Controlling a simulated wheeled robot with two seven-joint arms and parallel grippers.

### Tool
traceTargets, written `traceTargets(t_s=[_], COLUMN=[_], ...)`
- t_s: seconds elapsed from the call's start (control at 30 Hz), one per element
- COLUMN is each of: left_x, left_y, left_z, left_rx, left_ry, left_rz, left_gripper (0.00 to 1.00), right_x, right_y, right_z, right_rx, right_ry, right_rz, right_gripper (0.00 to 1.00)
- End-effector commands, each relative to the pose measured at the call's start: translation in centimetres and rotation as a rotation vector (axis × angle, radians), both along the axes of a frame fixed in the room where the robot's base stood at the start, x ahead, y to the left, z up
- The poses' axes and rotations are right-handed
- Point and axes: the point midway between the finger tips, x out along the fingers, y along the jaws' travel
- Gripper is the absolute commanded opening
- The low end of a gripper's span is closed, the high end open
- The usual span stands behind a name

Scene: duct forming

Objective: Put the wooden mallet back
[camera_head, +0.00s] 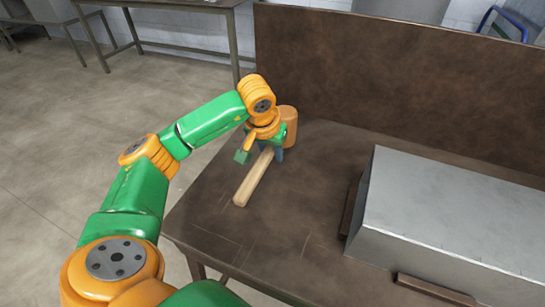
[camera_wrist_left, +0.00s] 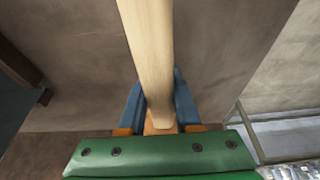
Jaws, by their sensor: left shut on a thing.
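The wooden mallet has a pale handle (camera_head: 254,178) and an orange-brown head (camera_head: 289,122). It is at the far left part of the brown table, with the handle pointing toward the near left edge. My left gripper (camera_head: 267,154) is shut on the mallet's handle close to the head. In the left wrist view the handle (camera_wrist_left: 150,50) runs up from between the blue fingers (camera_wrist_left: 160,105). I cannot tell whether the mallet touches the table. My right gripper is in neither view.
The brown table (camera_head: 300,205) has thin marked lines near its left front corner and a tall back panel (camera_head: 390,75). A grey metal duct block (camera_head: 440,215) stands at the right, with dark strips (camera_head: 435,290) beside its base. The table's left front is clear.

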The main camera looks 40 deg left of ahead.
Motion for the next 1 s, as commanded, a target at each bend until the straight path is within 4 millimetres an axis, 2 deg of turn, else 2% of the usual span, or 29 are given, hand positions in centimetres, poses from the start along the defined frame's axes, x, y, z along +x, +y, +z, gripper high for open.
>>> traceTargets(t_s=[0.13,0.83,0.87,0.97,1.0], left_x=[0.0,0.0,0.0,0.0,0.0], left_y=[-0.1,-0.2,-0.2,-0.2,-0.2], left_z=[-1.6,-2.9,-2.9,-2.9,-2.9], left_rx=[-0.001,-0.002,-0.002,-0.002,-0.002], left_ry=[0.0,-0.004,0.0,0.0,0.0], left_rz=[-0.003,-0.001,-0.002,-0.002,-0.002], left_gripper=[0.0,0.0,0.35,0.62,0.62], right_x=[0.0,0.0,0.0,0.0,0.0], right_y=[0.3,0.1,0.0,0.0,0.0], right_z=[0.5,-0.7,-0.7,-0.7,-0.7], right_rx=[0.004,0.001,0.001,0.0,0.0], right_ry=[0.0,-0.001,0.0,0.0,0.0], right_rz=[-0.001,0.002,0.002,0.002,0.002], right_gripper=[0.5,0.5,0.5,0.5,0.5])
